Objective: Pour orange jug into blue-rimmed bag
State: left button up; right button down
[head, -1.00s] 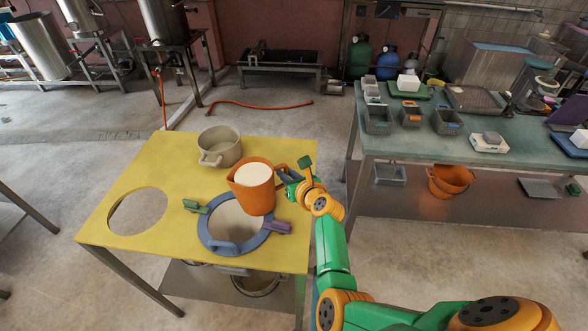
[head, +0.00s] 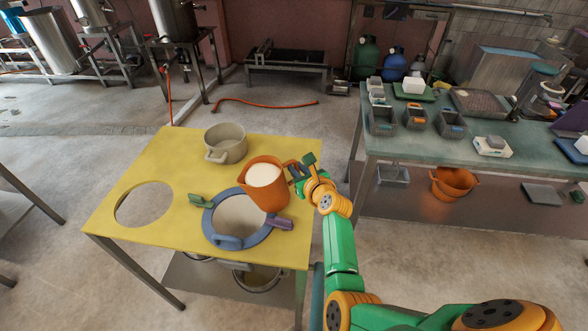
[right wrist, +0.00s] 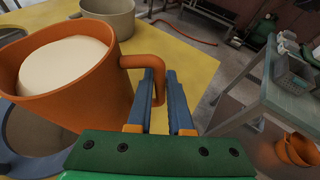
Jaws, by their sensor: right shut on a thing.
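The orange jug (head: 268,190) holds a pale liquid and is tilted a little over the back right of the blue rim. My right gripper (head: 302,170) is shut on its handle at the jug's right side. In the right wrist view the orange jug (right wrist: 95,85) fills the left, and the fingers of my right gripper (right wrist: 168,105) are at its handle. The blue-rimmed bag (head: 214,236) is set in the yellow table, its pale inside partly hidden by the jug. No liquid stream shows. My left gripper is not in view.
A green clip (head: 199,200) and a purple clip (head: 280,223) sit on the blue rim. A beige pot (head: 226,145) stands behind on the yellow table (head: 140,245). An open round hole (head: 143,204) is at left. A green-topped bench stands at right.

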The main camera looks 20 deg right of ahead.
jog(key=shift+d+r+p, duration=0.3)
jog(key=shift+r+p, duration=0.05)
jog(key=shift+r, duration=0.1)
jog(key=shift+a+r+n+h+p, duration=0.3)
jog(key=shift+r+n+p, duration=0.1)
jog(key=shift+r+p, duration=0.15)
jog(key=shift+d+r+n+h+p, duration=0.15)
jog(key=shift+r+n+h+p, duration=0.25)
jog(key=shift+p, duration=0.45)
jog(key=shift+s+r, duration=0.1)
jog(key=shift+r, duration=0.05)
jog(key=shift+a, duration=0.2)
